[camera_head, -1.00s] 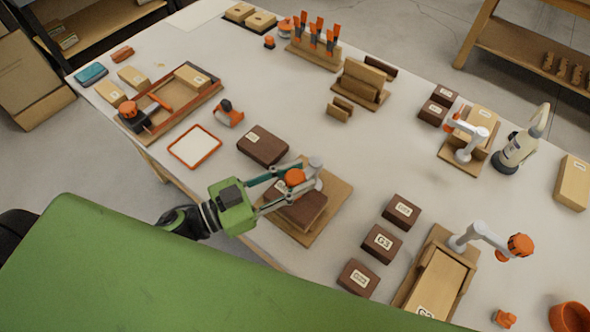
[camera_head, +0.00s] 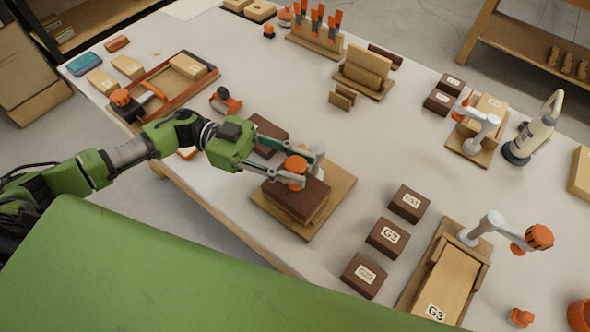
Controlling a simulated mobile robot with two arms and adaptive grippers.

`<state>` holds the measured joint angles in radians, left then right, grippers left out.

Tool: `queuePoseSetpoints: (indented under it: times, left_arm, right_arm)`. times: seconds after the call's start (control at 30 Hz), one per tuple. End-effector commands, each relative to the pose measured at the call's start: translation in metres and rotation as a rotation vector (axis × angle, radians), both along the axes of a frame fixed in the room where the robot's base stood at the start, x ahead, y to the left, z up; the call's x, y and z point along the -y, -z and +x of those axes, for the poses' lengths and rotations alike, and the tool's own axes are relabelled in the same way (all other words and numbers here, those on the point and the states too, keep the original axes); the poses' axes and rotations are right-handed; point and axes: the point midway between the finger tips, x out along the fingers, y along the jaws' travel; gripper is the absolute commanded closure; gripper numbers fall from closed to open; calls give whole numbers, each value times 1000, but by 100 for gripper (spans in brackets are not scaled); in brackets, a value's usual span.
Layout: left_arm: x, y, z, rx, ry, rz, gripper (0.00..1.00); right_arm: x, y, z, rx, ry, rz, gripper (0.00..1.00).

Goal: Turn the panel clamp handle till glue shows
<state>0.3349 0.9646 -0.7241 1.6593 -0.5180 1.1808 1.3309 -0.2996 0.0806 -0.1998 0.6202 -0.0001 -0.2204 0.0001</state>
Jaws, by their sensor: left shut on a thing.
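A clamp with an orange handle (camera_head: 294,167) and a grey arm (camera_head: 317,155) stands on a wooden base board (camera_head: 340,186) near the table's front edge. Dark brown panels (camera_head: 297,201) lie stacked under the handle on that board. My left gripper (camera_head: 303,169) reaches in from the left, its two fingers on either side of the orange handle and shut on it. The fingers partly hide the handle and the panel top. I see no glue at the panel edges from here. My right gripper is not in view.
Another clamp (camera_head: 490,225) with an orange knob stands over a wooden frame at lower right, and one more (camera_head: 482,125) at upper right. Several dark blocks (camera_head: 387,237) lie between. A dark brown block (camera_head: 268,134) sits close behind my gripper.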

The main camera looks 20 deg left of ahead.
Motion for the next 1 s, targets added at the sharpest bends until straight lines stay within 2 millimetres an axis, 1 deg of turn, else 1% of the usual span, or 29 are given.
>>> queuePoseSetpoints:
  times: [0.03, 0.23, 0.47, 0.83, 0.87, 0.9, 0.93, 1.0]
  left_arm:
    - [1, 4, 1, 4, 25, 2, 93]
    - [1, 4, 0, 1, 102, 3, 93]
    - [1, 3, -1, -1, 138, 3, 93]
    - [1, 3, -1, -3, 141, 4, 93]
    - [1, 3, -1, -3, 141, 4, 67]
    - [1, 3, -1, -3, 141, 3, 56]
    - [1, 3, -1, -3, 141, 3, 54]
    - [1, 2, -1, -2, 141, 2, 54]
  right_arm:
    - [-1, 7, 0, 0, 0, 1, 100]
    - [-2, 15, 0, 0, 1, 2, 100]
    - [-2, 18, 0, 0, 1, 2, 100]
    - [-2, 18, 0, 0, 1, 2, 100]
    - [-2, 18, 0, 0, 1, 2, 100]
    - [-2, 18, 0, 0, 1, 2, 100]
    - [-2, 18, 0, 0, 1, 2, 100]
    - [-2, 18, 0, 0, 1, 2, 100]
